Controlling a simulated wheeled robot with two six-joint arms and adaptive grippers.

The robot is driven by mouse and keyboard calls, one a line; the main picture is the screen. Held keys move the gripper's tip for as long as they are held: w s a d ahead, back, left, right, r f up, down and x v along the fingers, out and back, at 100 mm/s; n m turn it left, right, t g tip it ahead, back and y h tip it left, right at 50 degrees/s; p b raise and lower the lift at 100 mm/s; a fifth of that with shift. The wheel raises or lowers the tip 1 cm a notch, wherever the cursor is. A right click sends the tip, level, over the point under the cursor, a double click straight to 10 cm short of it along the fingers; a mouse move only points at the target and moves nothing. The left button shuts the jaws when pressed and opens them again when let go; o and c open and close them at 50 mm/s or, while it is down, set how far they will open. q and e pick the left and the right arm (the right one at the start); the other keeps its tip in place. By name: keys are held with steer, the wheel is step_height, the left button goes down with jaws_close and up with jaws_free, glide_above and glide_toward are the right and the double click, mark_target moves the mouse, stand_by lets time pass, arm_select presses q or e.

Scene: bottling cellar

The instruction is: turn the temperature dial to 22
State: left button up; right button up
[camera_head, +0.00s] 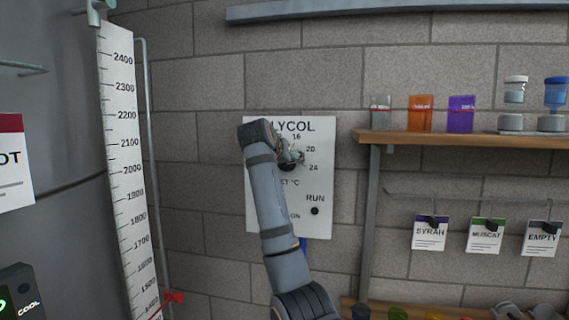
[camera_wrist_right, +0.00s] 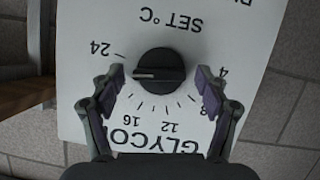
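The temperature dial (camera_wrist_right: 160,70) is a round black knob on a white GLYCOL panel (camera_wrist_right: 185,40). In the wrist view, upside down, its white pointer line points left, between the 24 mark and the finger-covered place where 20 sits. The exact reading is hard to tell. My right gripper (camera_wrist_right: 160,82) is open, with one finger on each side of the dial and a visible gap to it. In the head view, my right gripper (camera_head: 291,155) is in front of the dial (camera_head: 288,167), which it partly hides. My left gripper is not in view.
The panel (camera_head: 260,200) hangs on a block wall and has a black RUN knob (camera_head: 315,211) at lower right. A tall level scale (camera_head: 125,170) and tank stand left.

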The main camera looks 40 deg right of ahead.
steer(key=v, duration=1.2)
